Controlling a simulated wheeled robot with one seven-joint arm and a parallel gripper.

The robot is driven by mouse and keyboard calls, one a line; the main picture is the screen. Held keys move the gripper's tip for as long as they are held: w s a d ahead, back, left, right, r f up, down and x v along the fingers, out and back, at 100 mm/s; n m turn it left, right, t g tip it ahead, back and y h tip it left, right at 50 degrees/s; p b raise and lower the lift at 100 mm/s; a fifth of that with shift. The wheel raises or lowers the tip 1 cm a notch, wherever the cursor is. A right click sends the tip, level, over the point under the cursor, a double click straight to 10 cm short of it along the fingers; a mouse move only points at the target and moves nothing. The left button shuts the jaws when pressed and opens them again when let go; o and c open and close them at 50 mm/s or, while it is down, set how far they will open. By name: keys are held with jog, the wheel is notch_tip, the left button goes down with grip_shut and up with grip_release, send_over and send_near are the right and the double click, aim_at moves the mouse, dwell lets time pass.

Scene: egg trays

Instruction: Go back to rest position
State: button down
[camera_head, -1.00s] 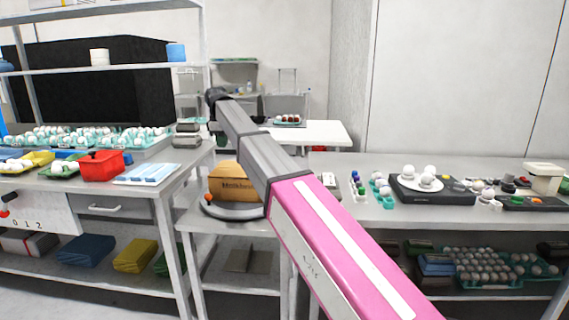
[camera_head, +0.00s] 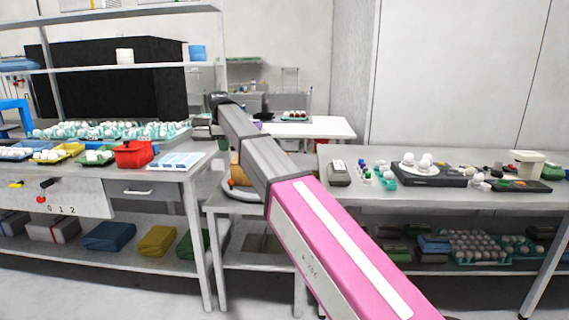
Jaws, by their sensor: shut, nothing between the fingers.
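My arm reaches from the lower right up toward the middle left of the head view, with a pink link and then grey links. My gripper (camera_head: 217,100) is the small dark end at the tip. It looks shut, holds nothing visible and is in the air, clear of the tables. Its fingers are too small to make out. The arm hides part of a brown box (camera_head: 235,166) on a round-based stand (camera_head: 241,194) behind it.
The left table (camera_head: 196,163) carries egg trays (camera_head: 112,131), a red container (camera_head: 134,154) and a light blue pad (camera_head: 176,161). The right table (camera_head: 420,199) carries a white plate of eggs (camera_head: 419,169) on a dark device. Shelves rise at the left. Bare floor shows in front.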

jog(key=s+d+f+m, duration=0.4)
jog(key=d+f, duration=0.8)
jog(key=f, duration=0.1)
jog(key=s+d+f+m, duration=0.3)
jog(key=d+f+m, duration=0.1)
jog(key=d+f, duration=0.85)
jog(key=s+d+f+m+g, duration=0.1)
jog(key=s+d+f+m, duration=0.7)
jog(key=s+d+f, duration=0.9)
jog(key=shift+s+d+m, duration=0.3)
jog(key=shift+s+d, duration=0.25)
jog(key=shift+s, duration=0.4)
